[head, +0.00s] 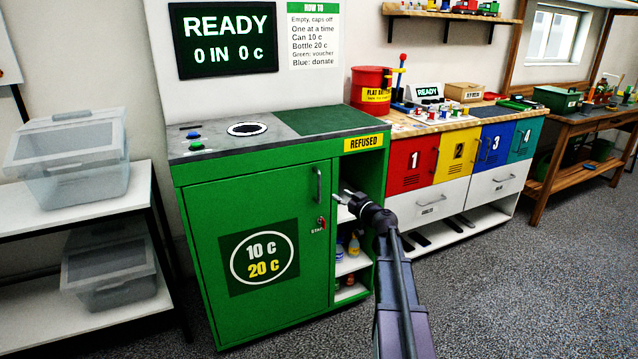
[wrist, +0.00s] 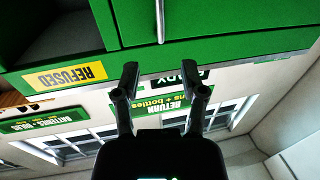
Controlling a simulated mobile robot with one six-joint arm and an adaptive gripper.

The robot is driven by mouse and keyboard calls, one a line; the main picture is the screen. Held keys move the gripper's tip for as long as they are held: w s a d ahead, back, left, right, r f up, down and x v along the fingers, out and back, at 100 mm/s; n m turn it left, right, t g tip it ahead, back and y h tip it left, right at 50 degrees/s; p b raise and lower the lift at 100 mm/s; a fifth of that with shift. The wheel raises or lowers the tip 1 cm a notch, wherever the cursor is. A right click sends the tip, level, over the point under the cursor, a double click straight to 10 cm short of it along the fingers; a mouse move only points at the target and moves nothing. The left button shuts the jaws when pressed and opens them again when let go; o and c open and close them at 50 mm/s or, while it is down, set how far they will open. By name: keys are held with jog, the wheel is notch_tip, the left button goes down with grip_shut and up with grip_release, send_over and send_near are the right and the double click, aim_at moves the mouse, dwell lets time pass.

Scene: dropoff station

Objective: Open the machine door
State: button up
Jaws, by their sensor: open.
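The green machine (head: 340,132) stands in the middle of the head view. Its green door (head: 205,215) looks shut and carries a "10 c 20 c" label. A grey upright bar handle (head: 319,186) is near the door's upper right edge, with a red key lock (head: 320,223) below it. My gripper (head: 345,197) is open and empty, just right of the handle in the picture, in front of the open shelf side. In the wrist view, upside down, the open fingers (wrist: 166,80) point toward the door (wrist: 215,20); the handle (wrist: 160,22) lies beyond the fingertips, apart from them.
Open shelves (head: 352,265) with small bottles sit right of the door under a "REFUSED" label (head: 363,143). A rack (head: 60,198) with grey bins stands at left. Numbered lockers (head: 412,167) stand at right. Grey floor (head: 490,290) is clear at front right.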

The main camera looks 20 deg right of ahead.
send_over(319, 199)
jog(key=shift+w+d, duration=0.15)
jog(key=shift+w, duration=0.15)
dwell(0.3)
grip_shut()
